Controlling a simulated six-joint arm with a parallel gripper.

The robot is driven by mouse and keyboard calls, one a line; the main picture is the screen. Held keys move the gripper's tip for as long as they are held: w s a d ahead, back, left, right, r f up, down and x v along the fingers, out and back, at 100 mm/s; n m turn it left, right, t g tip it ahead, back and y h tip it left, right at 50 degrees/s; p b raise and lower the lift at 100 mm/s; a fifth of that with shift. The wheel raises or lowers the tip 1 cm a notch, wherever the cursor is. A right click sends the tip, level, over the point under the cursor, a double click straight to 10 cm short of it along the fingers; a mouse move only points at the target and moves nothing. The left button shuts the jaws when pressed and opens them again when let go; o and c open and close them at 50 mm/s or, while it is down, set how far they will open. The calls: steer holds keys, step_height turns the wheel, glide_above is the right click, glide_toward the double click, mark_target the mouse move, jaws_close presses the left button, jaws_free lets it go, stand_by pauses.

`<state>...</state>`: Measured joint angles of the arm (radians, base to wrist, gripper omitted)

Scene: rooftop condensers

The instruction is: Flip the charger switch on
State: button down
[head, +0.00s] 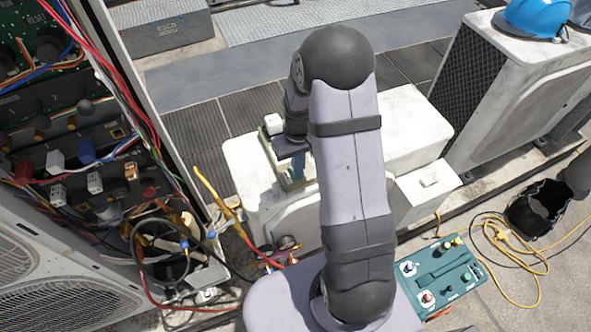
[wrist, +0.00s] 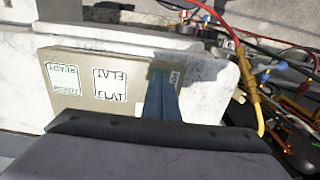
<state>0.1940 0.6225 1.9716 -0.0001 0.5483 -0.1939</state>
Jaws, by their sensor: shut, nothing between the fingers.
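A beige panel (wrist: 85,102) stands at the top of a white unit. It bears a green-lettered label (wrist: 65,77) reading READY and a black-lettered label (wrist: 110,84), both upside down in the wrist view. My gripper (wrist: 162,75) is shut and empty, with its blue fingers in front of the panel's right part, beside a small label (wrist: 175,77). Whether the fingers touch the panel I cannot tell. In the head view my gripper (head: 299,172) points down at the panel, mostly behind my arm. I cannot make out a charger switch; the fingers may hide it.
An open cabinet (head: 75,130) with circuit boards and loose wires stands at the left. A teal box with knobs (head: 440,283) lies at the lower right, near a yellow cable (head: 510,255) and a black bucket (head: 540,212). A blue hard hat (head: 535,18) rests on another condenser.

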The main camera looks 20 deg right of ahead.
step_height(320, 180, up, 7)
steer(key=p, duration=0.6)
stand_by(0.5)
stand_by(0.4)
steer(key=s+a+r+m+g, duration=0.1)
steer(key=s+a+m+g, duration=0.15)
steer(key=s, duration=1.25)
steer(key=s+a+r+n+t, duration=0.1)
steer(key=a+r+n+t, duration=0.1)
steer(key=a+r, duration=0.3)
steer(key=shift+r, duration=2.15)
